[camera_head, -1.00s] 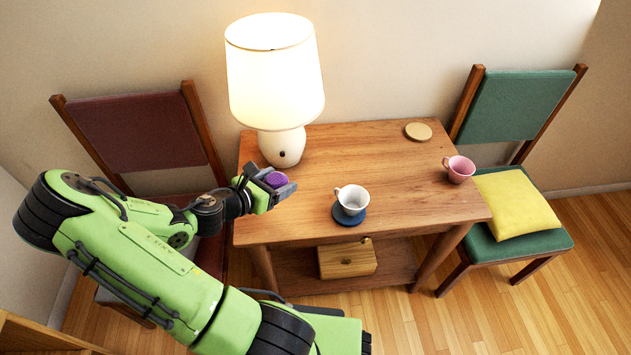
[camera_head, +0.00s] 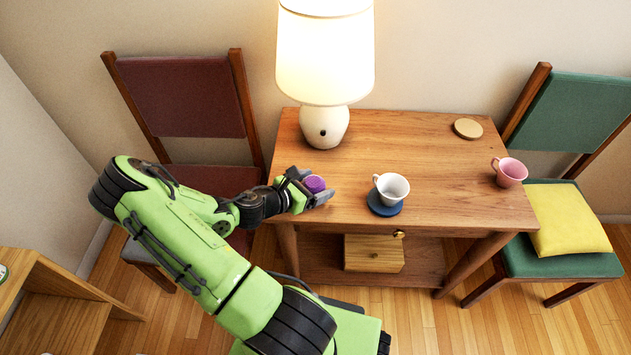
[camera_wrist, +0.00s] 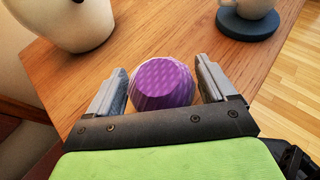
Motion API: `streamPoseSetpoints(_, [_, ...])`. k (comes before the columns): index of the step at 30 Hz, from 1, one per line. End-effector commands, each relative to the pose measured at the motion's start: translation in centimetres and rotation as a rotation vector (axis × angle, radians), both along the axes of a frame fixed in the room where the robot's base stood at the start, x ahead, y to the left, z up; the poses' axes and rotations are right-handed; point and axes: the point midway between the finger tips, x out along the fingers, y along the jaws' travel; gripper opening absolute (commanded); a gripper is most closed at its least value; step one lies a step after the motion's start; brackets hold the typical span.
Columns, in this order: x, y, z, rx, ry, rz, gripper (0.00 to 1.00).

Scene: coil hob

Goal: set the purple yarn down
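The purple yarn (camera_head: 315,184) is a small rounded ball with a paler face. It sits between the two grey fingers of my gripper (camera_head: 312,190), over the left front part of the wooden table (camera_head: 330,204). In the wrist view, the yarn (camera_wrist: 163,84) fills nearly all the space between the fingertips (camera_wrist: 162,88), one finger close on each side. My gripper appears shut on it. I cannot tell whether the underside of the yarn touches the table.
A lit lamp (camera_head: 325,127) stands behind the yarn. A white cup (camera_head: 391,188) on a blue coaster (camera_head: 384,207) is to the right. A pink cup (camera_head: 510,172) and a round wooden coaster (camera_head: 468,128) are farther right. The table's middle back is clear.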

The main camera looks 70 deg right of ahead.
Motion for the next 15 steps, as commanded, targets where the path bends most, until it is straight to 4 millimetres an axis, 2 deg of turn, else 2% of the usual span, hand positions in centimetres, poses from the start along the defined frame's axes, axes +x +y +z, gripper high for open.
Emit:
streamPoseSetpoints(1, [0.0, 0.0, 0.0, 0.000, 0.000, 0.000, 0.92])
streamPoseSetpoints(2, [0.0, 0.0, 0.0, 0.000, 0.000, 0.000, 0.96])
streamPoseSetpoints(9, [0.0, 0.0, 0.1, 0.000, -0.001, 0.000, 0.96])
streamPoseSetpoints(12, [0.1, 0.0, 0.8, -0.001, -0.002, 0.000, 0.96])
streamPoseSetpoints(15, [1.1, 1.6, 1.6, 0.001, 0.000, 0.004, 0.96])
